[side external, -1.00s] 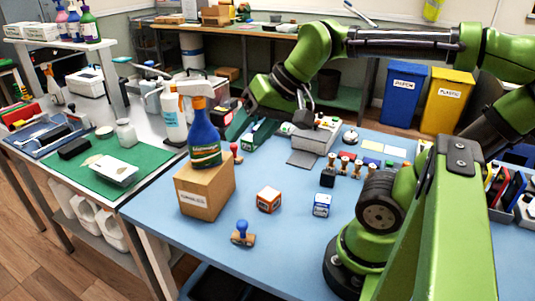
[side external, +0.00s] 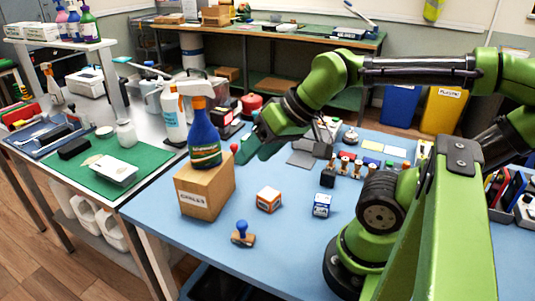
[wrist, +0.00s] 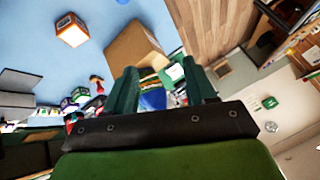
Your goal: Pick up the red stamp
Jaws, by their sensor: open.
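The red stamp (side external: 234,148) stands on the blue table behind the cardboard box; only its red knob shows clearly in the side view, its lower part hidden. In the wrist view the red stamp (wrist: 97,82) shows left of my fingers, beside the cardboard box. My gripper (side external: 255,147) has green fingers and hangs just right of the red stamp in the side view. In the wrist view my gripper (wrist: 160,76) has its two fingers spread with nothing held between them. The stamp is outside the fingers there.
A blue spray bottle (side external: 204,135) stands on the cardboard box (side external: 207,192), close to the stamp. An orange-white box (side external: 269,198), a blue-white box (side external: 322,205) and a blue stamp (side external: 242,234) stand in front. More stamps (side external: 345,162) stand in a row at right.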

